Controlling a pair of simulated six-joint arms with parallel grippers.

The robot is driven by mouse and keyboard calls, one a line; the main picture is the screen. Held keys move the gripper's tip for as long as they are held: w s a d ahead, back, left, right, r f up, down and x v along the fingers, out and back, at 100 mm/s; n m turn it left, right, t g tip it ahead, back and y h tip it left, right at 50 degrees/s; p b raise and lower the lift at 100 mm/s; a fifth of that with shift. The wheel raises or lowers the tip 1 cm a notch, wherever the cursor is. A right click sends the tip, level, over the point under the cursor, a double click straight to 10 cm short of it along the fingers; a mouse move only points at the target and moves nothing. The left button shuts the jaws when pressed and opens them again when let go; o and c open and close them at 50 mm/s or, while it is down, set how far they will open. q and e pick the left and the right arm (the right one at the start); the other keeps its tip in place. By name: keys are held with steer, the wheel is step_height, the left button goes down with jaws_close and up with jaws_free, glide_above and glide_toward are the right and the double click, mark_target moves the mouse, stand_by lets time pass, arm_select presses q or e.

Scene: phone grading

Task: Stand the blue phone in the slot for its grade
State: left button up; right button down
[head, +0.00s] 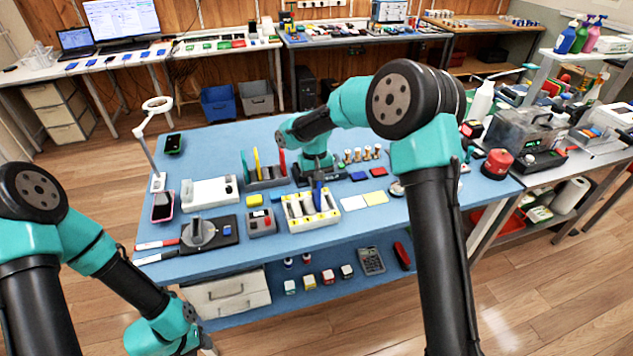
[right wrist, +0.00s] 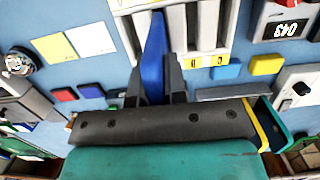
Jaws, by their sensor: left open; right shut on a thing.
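The blue phone (head: 317,196) is upright on edge at the white slotted rack with yellow labels (head: 296,224). My right gripper (head: 318,180) is shut on the phone from above. In the right wrist view the blue phone (right wrist: 154,62) stands between my right gripper's dark fingers (right wrist: 156,88), and its far end lines up between the pale dividers of the rack (right wrist: 207,25). I cannot tell how deep it sits in the slot. My left gripper (head: 206,345) is low at the front left, mostly hidden at the picture's bottom edge, apart from the phone.
A grey rack (head: 268,184) with upright coloured plates stands behind the white rack. A small grey device (head: 261,222) stands left of it. White and yellow cards (head: 374,198) lie to the right. A black pad with a round grey object (head: 208,233) is at the front left.

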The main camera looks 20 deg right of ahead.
steer(key=shift+f, duration=0.75)
stand_by(0.4)
steer(key=shift+f, duration=0.25)
stand_by(0.4)
steer(key=c, duration=0.8)
jaws_free()
steer(key=shift+r, duration=0.1)
steer(key=shift+r, duration=0.65)
steer(key=shift+r, duration=0.15)
